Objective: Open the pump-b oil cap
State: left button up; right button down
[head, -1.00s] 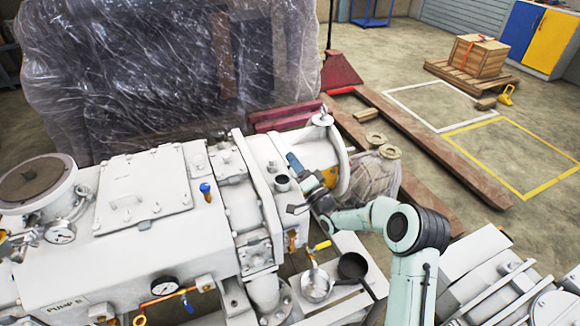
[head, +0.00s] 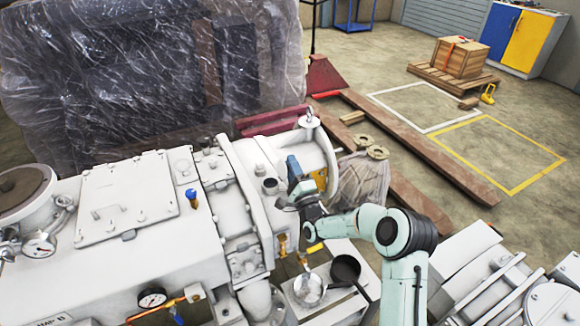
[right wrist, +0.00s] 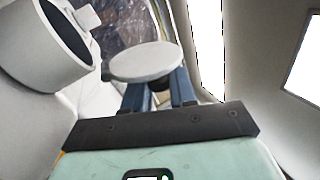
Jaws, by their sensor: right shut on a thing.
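Pump-b is the large white machine (head: 140,240) filling the left and middle of the head view. Its short oil filler neck (head: 270,187) stands upright with a dark, uncovered top; in the right wrist view a wide cylinder with a dark opening (right wrist: 72,30) is at the upper left. My right gripper (head: 293,168) is just right of the neck, its blue fingers pointing up. In the right wrist view the gripper (right wrist: 160,88) is shut on a round pale cap (right wrist: 146,62), apart from the cylinder. My left gripper is not in view.
A white flange with a lifting eye (head: 320,150) rises close to the right of my gripper. A yellow-handled valve (head: 313,248), a metal pan (head: 307,290) and a dark pan (head: 345,268) are below. A plastic-wrapped load (head: 150,70) stands behind.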

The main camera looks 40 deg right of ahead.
jog(key=shift+d, duration=0.1)
dwell(0.3)
jog(key=c, duration=1)
grip_release()
jog(key=v, duration=1.3)
jog(key=shift+s+f, duration=0.1)
jog(key=shift+s, duration=0.1)
